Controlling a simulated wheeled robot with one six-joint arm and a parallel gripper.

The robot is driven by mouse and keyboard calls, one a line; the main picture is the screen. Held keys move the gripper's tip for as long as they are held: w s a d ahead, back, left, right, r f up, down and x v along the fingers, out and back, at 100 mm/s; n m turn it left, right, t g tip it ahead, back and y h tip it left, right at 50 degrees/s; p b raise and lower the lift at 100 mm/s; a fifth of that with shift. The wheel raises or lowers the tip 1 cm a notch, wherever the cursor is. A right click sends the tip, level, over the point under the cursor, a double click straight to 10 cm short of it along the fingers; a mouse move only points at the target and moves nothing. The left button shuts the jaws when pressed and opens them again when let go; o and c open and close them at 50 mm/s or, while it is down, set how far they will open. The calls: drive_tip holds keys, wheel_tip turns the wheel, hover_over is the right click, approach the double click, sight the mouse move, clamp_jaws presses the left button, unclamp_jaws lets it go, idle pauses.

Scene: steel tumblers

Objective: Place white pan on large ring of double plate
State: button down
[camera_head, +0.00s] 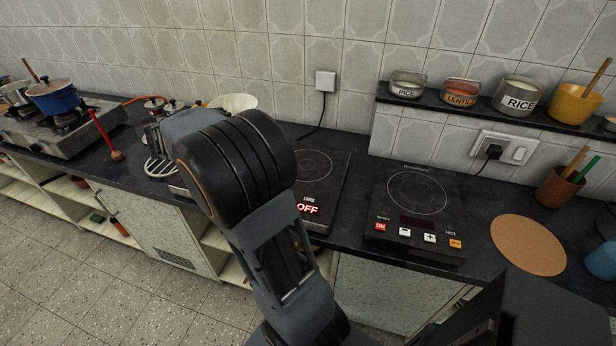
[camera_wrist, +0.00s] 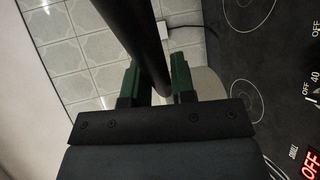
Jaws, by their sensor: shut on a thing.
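The white pan (camera_head: 235,102) shows partly behind my arm in the head view, near the back wall. In the wrist view its pale round body (camera_wrist: 214,88) shows beside and behind the right finger. My gripper (camera_wrist: 155,85) is shut on the pan's black handle (camera_wrist: 135,35) between its green fingers; my arm hides it in the head view. The black double plate (camera_head: 336,185) is partly covered by my arm, with the large ring (camera_head: 312,165) in view and "OFF" lit red. In the wrist view the plate (camera_wrist: 285,75) shows two rings at the right.
A single hot plate (camera_head: 415,205) stands right of the double plate. A cork mat (camera_head: 528,245) lies farther right. A shelf (camera_head: 450,105) with tins and a yellow pot (camera_head: 575,103) is at the back right. A gas stove (camera_head: 60,130) with a blue pot (camera_head: 54,97) is far left.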

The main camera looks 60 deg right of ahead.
drive_tip(key=s+d+f+m+g+y+b, duration=0.2)
drive_tip(key=s+d+f+m+g, duration=0.1)
drive_tip(key=s+d+f, duration=0.9)
drive_tip(key=shift+s+f+m+g, duration=0.4)
drive_tip(key=shift+s+f+g, duration=0.25)
drive_tip(key=shift+f, duration=1.15)
drive_tip(key=shift+w+f+b, duration=0.1)
drive_tip(key=shift+b, duration=0.2)
drive_tip(key=c, duration=1)
unclamp_jaws()
drive_tip(key=shift+a, duration=0.1)
drive_tip(key=shift+o, duration=0.2)
